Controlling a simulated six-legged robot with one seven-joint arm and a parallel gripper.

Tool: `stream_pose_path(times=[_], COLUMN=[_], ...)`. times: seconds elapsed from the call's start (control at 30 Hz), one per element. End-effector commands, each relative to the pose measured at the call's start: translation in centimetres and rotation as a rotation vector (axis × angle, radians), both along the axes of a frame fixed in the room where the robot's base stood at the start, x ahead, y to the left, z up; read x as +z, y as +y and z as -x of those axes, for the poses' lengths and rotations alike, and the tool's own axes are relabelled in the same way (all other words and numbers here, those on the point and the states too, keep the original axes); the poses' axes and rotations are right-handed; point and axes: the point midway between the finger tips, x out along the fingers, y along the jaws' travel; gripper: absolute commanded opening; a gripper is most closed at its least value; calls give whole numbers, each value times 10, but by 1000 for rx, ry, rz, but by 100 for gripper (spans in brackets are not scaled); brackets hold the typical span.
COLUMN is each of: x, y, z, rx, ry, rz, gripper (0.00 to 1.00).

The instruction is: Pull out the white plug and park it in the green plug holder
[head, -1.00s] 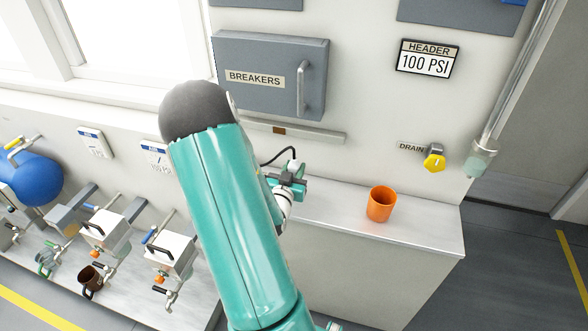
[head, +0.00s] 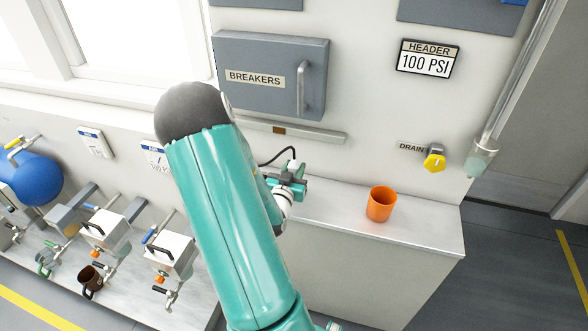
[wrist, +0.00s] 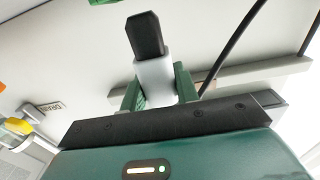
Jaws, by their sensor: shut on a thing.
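My gripper (head: 292,182) is in front of the wall, just below the long grey rail and above the grey bench. In the wrist view its green fingers (wrist: 154,88) are shut on the white plug (wrist: 155,78), one finger on each side. The plug has a dark block-shaped end (wrist: 146,36) pointing away from the gripper. In the head view the plug is small and mostly hidden by the gripper. A green piece (wrist: 104,2) is cut off at the wrist view's top edge; I cannot tell whether it is the plug holder.
A black cable (head: 274,162) curves beside the gripper. The grey rail (head: 315,137) runs along the wall under the breaker box (head: 270,75). An orange cup (head: 381,204) stands on the bench (head: 430,228). A yellow drain knob (head: 434,160) is to the right.

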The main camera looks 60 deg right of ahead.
Motion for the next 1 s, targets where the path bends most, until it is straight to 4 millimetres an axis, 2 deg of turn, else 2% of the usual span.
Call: stream_pose_path(times=[1.0], x=[-20], y=[0], z=[0], rx=[0], ry=[0], rz=[1], gripper=[7])
